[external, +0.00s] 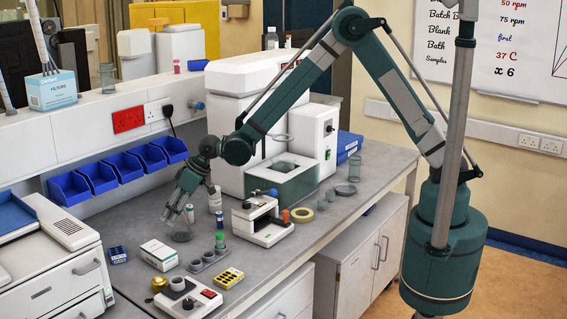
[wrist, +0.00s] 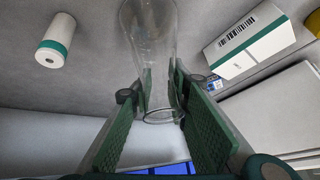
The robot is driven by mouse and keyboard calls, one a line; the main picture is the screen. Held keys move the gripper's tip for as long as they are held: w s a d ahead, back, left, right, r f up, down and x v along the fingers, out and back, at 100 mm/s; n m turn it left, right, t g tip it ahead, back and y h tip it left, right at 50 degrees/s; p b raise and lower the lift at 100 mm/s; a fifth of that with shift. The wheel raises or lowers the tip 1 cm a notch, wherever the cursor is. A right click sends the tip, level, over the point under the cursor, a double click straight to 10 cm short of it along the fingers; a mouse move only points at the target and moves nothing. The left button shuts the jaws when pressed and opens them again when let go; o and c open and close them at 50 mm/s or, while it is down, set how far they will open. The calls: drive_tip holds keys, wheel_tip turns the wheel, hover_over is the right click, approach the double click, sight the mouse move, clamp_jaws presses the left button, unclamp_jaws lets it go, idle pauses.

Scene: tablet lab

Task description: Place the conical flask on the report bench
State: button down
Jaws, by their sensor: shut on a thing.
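The conical flask is clear glass; its wide lower part (external: 181,236) shows below my gripper (external: 181,212) in the external view, at or just above the grey bench (external: 135,222). I cannot tell whether its base touches. In the wrist view the flask (wrist: 150,45) has its neck and rim between the two green pads of my gripper (wrist: 160,95), which is shut on the neck. The flask looks empty. No label shows which surface is the report bench.
Blue bins (external: 105,178) line the back wall. A white green-banded bottle (wrist: 55,42) shows in the wrist view.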

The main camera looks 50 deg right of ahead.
drive_tip(key=shift+f, duration=0.25)
drive_tip(key=c, duration=2.2)
unclamp_jaws()
drive_tip(key=shift+o, duration=0.2)
drive_tip(key=shift+r, duration=0.25)
drive_tip(key=v, duration=1.1)
drive_tip(key=shift+s+d+r, duration=0.2)
drive_tip(key=shift+r, duration=0.1)
